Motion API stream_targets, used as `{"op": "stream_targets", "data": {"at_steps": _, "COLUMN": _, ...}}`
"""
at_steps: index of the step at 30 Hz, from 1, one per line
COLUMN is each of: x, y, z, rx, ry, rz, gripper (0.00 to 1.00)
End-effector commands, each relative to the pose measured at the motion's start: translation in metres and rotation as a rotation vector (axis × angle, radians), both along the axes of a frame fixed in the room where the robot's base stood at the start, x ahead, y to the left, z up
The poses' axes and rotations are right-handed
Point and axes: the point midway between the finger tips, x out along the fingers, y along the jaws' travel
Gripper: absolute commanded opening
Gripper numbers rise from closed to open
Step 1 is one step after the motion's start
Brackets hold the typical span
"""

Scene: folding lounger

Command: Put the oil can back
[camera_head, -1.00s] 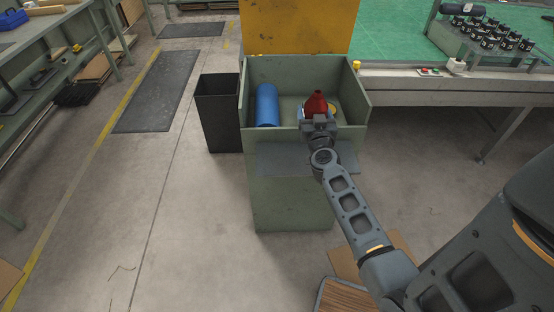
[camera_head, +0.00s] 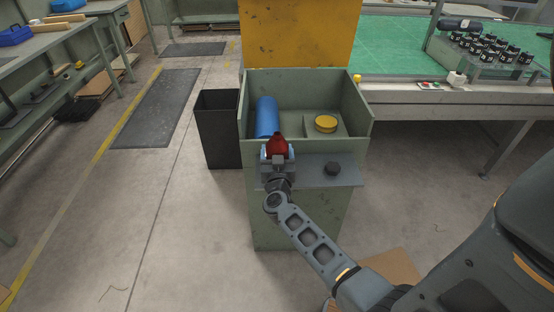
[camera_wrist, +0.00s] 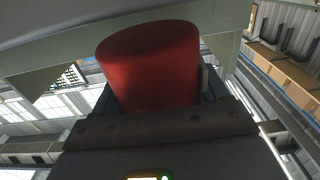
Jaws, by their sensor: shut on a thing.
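The red oil can (camera_head: 277,144), with a tapered top, is in my gripper (camera_head: 278,158), which is shut on it. In the head view it overlaps the front wall of the green bin (camera_head: 244,115), above the left part of the grey front ledge (camera_head: 309,172). Whether its base touches the ledge is hidden by my gripper. In the wrist view the red can body (camera_wrist: 152,68) fills the middle between the jaws, close to the camera.
Inside the bin are a blue cylinder (camera_head: 266,117) at left and a yellow-lidded tin (camera_head: 325,123) at right. A small black round object (camera_head: 332,168) sits on the ledge. The yellow lid (camera_head: 297,35) stands open. A black waste bin (camera_head: 219,130) stands left.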

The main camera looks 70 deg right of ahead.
Motion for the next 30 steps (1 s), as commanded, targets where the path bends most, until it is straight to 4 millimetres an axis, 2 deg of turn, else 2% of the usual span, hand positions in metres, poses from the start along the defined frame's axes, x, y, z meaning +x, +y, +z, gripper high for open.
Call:
{"op": "stream_targets", "data": {"at_steps": 1, "x": 0.0005, "y": -0.0004, "z": -0.0099, "rx": -0.002, "ry": 0.001, "rz": 0.0, "gripper": 0.32}}
{"op": "stream_targets", "data": {"at_steps": 3, "x": 0.0005, "y": -0.0005, "z": -0.0152, "rx": -0.001, "ry": 0.001, "rz": 0.0, "gripper": 0.32}}
{"op": "stream_targets", "data": {"at_steps": 16, "x": 0.0004, "y": -0.0004, "z": -0.0193, "rx": -0.002, "ry": -0.001, "rz": 0.001, "gripper": 0.32}}
{"op": "stream_targets", "data": {"at_steps": 17, "x": 0.0002, "y": -0.0002, "z": -0.0192, "rx": -0.001, "ry": -0.001, "rz": 0.001, "gripper": 0.75}}
{"op": "stream_targets", "data": {"at_steps": 24, "x": 0.0001, "y": -0.0002, "z": -0.019, "rx": -0.001, "ry": 0.0, "rz": 0.001, "gripper": 0.98}}
{"op": "stream_targets", "data": {"at_steps": 30, "x": 0.0001, "y": -0.0002, "z": -0.0189, "rx": -0.001, "ry": 0.0, "rz": 0.001, "gripper": 0.99}}
